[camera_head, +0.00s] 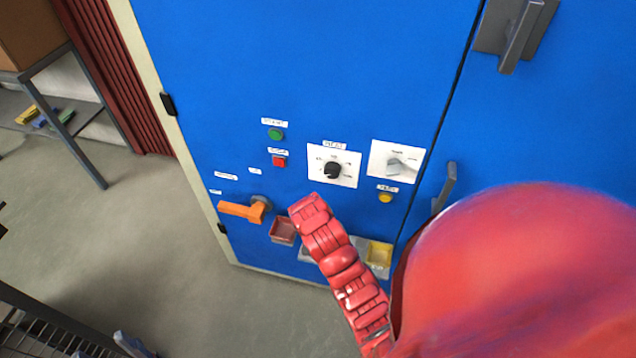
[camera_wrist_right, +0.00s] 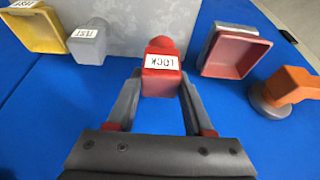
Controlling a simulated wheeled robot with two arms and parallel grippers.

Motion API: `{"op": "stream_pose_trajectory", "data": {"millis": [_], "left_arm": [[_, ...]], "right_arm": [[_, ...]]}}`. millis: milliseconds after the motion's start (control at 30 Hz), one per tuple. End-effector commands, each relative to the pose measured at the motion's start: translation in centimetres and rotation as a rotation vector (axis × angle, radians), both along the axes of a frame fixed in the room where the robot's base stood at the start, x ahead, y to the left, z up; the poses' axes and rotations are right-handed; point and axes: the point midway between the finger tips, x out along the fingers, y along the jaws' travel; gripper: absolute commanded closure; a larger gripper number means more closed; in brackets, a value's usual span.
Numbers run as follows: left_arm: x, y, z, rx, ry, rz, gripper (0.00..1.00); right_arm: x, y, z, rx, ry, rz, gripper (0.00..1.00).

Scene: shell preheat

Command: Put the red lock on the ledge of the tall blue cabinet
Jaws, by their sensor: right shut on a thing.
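The red lock (camera_wrist_right: 162,72), with a white LOCK label, is between the fingers of my right gripper (camera_wrist_right: 160,88) in the right wrist view. The gripper is shut on it. Behind the lock is a grey panel or ledge (camera_wrist_right: 135,22) on the blue cabinet; I cannot tell whether the lock touches it. In the head view, part of a grey ledge (camera_head: 308,254) shows low on the tall blue cabinet (camera_head: 300,60). My red arm hides the right gripper and the lock there. My left gripper is not in view.
A red tray (camera_head: 282,231) and a yellow tray (camera_head: 379,256) flank the grey ledge. An orange handle (camera_head: 240,210) juts out at the left. Knobs and buttons sit above. A grey labelled block (camera_wrist_right: 88,45) is beside the lock.

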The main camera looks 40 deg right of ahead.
Motion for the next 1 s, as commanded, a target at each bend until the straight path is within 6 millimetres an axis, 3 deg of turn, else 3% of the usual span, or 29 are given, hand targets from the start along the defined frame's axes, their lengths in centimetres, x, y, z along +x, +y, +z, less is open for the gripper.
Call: {"op": "stream_pose_trajectory", "data": {"millis": [400, 733, 767, 900, 1000], "left_arm": [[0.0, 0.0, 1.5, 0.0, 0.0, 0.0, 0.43], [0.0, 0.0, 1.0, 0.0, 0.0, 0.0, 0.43], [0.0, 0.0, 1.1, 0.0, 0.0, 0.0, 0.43], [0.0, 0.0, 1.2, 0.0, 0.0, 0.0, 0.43], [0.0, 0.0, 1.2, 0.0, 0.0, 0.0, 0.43]], "right_arm": [[0.0, -0.1, -3.6, 0.002, 0.004, -0.001, 1.0], [0.0, -0.1, -4.1, 0.002, 0.001, 0.0, 1.0], [0.0, -0.1, -4.0, 0.001, 0.002, 0.0, 0.44], [0.0, -0.1, -3.9, 0.001, 0.002, 0.0, 0.19], [0.0, -0.1, -3.9, 0.002, 0.001, 0.0, 0.18]]}}
